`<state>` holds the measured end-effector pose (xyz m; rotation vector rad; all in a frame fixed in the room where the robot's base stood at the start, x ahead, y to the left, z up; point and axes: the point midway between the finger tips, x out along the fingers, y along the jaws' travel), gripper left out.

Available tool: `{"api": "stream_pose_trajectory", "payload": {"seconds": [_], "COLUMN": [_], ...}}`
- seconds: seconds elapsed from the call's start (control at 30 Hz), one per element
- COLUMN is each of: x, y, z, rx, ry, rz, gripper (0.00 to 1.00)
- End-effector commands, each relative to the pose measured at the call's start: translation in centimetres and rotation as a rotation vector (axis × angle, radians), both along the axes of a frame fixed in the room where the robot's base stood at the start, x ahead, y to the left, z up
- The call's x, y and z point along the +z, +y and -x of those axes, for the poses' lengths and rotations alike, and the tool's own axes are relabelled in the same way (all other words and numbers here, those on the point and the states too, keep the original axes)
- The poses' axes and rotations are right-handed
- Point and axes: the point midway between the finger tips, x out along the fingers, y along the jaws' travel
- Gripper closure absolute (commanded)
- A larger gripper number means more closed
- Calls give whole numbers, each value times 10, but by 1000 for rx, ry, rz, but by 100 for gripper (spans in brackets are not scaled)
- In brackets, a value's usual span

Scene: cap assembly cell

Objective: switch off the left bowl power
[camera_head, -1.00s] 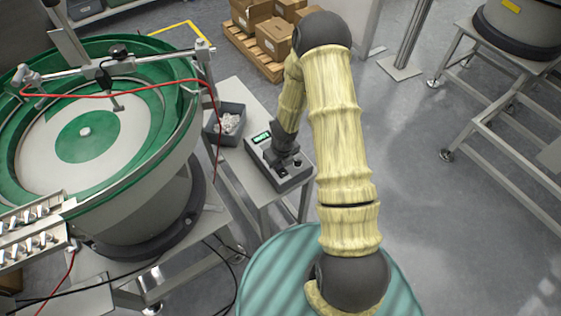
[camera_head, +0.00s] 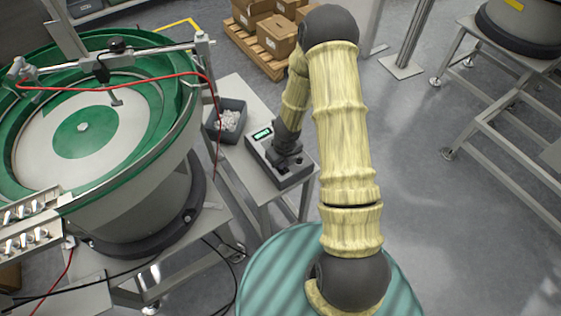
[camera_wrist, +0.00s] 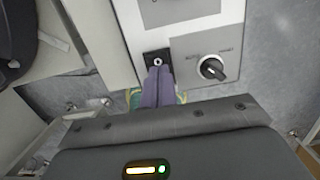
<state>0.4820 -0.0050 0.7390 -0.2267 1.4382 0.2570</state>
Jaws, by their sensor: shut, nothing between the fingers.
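The left bowl (camera_head: 140,190) is a large grey feeder with a green rim and a white-and-green floor. A grey control box (camera_head: 292,176) with a lit green display (camera_head: 262,134) stands on the small table beside it. My gripper (camera_head: 286,160) is shut and points down over the box. In the wrist view, my purple fingertips (camera_wrist: 158,73) are together at the lower edge of a small black switch plate (camera_wrist: 152,55) with a pale round mark. I cannot tell whether they touch it. A black rotary knob (camera_wrist: 212,68) sits on a grey plate to the right.
A dark bin (camera_head: 212,131) with small white parts is next to the box on the table (camera_head: 245,186). A red cable crosses above the bowl. Cartons on a pallet (camera_head: 262,62) stand behind. Another feeder stand (camera_head: 510,110) is at right, with open floor between.

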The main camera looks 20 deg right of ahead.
Motion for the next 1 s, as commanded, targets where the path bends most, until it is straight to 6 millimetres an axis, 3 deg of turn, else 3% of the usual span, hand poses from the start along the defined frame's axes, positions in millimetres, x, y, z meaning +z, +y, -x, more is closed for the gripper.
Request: {"api": "stream_pose_trajectory", "payload": {"seconds": [0.57,0.77,1.0], "x": [5,22,56], "y": [-1,-2,-2], "z": [5,6,9], "rx": [1,1,4], "ry": [-2,-2,-2], "rz": [0,0,2], "gripper": [100,100,100]}}
